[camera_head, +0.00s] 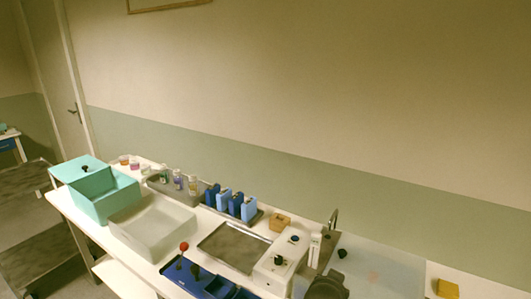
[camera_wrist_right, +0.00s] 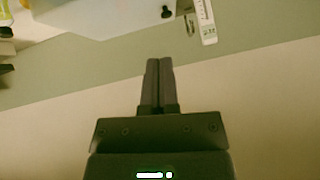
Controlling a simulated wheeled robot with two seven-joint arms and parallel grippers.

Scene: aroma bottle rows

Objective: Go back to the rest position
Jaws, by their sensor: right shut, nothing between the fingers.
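My right gripper (camera_wrist_right: 158,64) shows in the right wrist view, its two dark fingers pressed together with nothing between them. It is clear of any object, with the pale wall behind it. My left gripper is in neither view. Small bottles (camera_head: 178,180) stand in a row on a grey tray toward the back of the white counter in the head view. Several blue bottles or boxes (camera_head: 235,204) stand in a second row to their right.
The counter holds a teal bin (camera_head: 117,207), a white bin (camera_head: 153,236), a metal tray (camera_head: 222,262), a white device (camera_head: 278,262) and a tan block (camera_head: 280,221). The wrist view shows a white labelled item (camera_wrist_right: 207,22) and a black knob (camera_wrist_right: 166,12) at the top.

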